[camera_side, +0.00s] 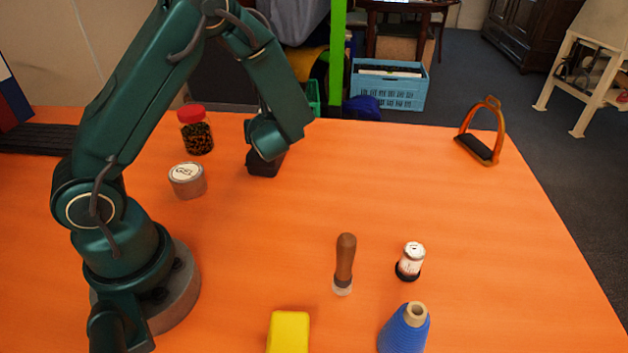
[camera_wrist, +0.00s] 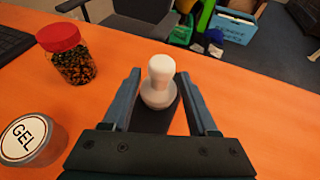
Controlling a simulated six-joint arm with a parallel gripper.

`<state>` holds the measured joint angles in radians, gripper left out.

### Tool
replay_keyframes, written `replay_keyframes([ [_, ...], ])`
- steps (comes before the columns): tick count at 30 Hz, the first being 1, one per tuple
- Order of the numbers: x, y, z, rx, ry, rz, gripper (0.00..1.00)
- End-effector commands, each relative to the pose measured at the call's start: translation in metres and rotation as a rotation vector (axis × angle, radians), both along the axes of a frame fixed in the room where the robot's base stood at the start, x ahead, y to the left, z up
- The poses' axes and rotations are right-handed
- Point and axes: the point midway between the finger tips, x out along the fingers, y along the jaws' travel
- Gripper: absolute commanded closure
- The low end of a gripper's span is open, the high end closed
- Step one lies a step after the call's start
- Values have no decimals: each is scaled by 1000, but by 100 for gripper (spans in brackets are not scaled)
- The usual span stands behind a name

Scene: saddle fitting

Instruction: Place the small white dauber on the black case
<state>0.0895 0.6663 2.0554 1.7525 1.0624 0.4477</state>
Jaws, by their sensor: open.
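The small white dauber (camera_wrist: 159,82) stands upright between my fingers in the wrist view, with a rounded head and a wider base. My gripper (camera_wrist: 159,77) is open, with a finger on each side of the dauber and gaps visible beside it. A dark surface, which looks like the black case (camera_wrist: 154,120), lies under the dauber's base, and the dauber appears to rest on it. In the side view a black block (camera_side: 264,166) shows low beneath my wrist; the dauber is hidden there.
A red-lidded jar (camera_side: 196,130) and a round GEL tin (camera_side: 187,180) stand left of my gripper. A brown-handled tool (camera_side: 344,262), a small labelled bottle (camera_side: 410,261), a blue cone (camera_side: 403,331) and a yellow block (camera_side: 288,331) stand nearer the front. A stirrup (camera_side: 482,132) stands far right.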

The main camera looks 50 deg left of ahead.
Motion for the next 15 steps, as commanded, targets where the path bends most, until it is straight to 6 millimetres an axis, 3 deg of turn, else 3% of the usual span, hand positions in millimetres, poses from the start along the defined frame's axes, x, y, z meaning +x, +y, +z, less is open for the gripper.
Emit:
replay_keyframes([
  [5, -3, -10, 7, 0, -3, -3, 41],
  [15, -31, -65, 32, 0, -5, -8, 41],
])
